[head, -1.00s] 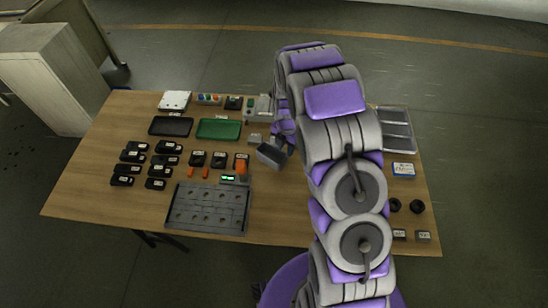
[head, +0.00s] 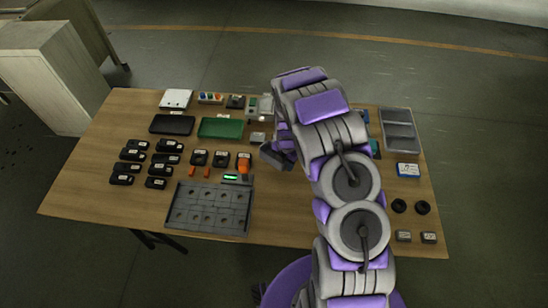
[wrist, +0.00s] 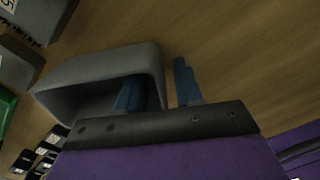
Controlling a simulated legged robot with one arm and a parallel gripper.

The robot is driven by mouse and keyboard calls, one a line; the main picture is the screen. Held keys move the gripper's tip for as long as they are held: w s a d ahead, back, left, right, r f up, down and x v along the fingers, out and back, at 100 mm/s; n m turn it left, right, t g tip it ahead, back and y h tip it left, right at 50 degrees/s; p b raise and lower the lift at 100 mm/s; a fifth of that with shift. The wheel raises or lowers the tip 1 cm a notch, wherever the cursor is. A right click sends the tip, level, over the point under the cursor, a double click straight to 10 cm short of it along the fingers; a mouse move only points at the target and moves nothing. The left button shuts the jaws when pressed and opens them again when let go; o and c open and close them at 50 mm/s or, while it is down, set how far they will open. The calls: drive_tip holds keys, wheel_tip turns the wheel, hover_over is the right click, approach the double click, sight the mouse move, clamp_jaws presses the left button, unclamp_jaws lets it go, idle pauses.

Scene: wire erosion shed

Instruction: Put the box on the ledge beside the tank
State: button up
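The box (wrist: 95,68) is a grey, open-topped container, tilted with its mouth toward the wrist camera. My gripper (wrist: 157,75) has two blue fingers astride one wall of the box, one inside and one outside. It appears shut on that wall, though a small gap seems to show beside the outer finger. In the head view the box (head: 271,156) is a grey shape at the end of my arm, over the middle of the table; my arm hides part of it. I cannot clearly pick out the tank or its ledge.
The wooden table (head: 75,190) holds several black parts at left, a green tray (head: 220,128), a black tray (head: 172,125) and a grey grid plate (head: 208,210) in front. A grey divided tray (head: 398,130) and black rings (head: 410,206) lie at right. A cabinet (head: 55,75) stands behind left.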

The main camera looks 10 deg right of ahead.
drive_tip(key=shift+d, duration=0.35)
clamp_jaws()
drive_tip(key=shift+a, duration=0.25)
drive_tip(key=shift+r, duration=0.2)
